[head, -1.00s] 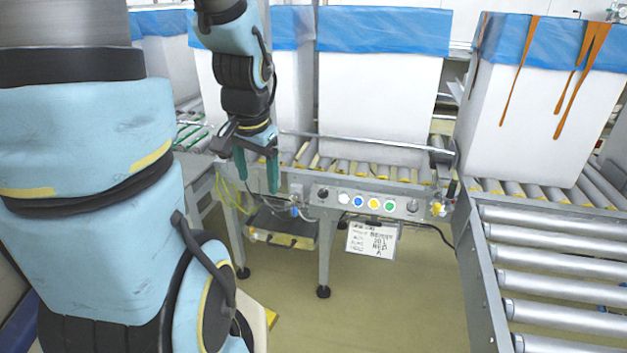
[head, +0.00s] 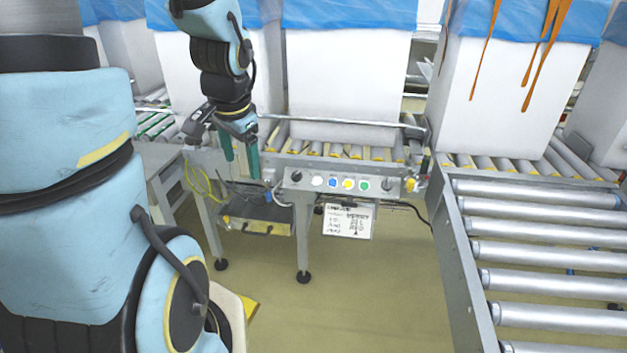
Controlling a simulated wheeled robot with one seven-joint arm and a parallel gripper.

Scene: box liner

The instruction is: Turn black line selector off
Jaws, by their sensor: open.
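A grey control panel (head: 327,183) is on the front of the conveyor frame. It carries a black selector knob (head: 296,176) at its left end and another black selector knob (head: 387,184) at its right end. White, blue, yellow and green buttons sit in a row between them. The picture is too small to tell which way either knob points. My gripper (head: 241,172) hangs fingers down to the left of the panel. Its two green fingers are apart with nothing between them, and it does not touch the left knob.
White boxes with blue liners (head: 350,75) stand on the rollers behind the panel. A metal rail (head: 340,121) runs above it. A paper sign (head: 347,222) hangs below. Yellow cables (head: 200,185) hang at left. A roller conveyor (head: 540,250) fills the right; the floor in front is open.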

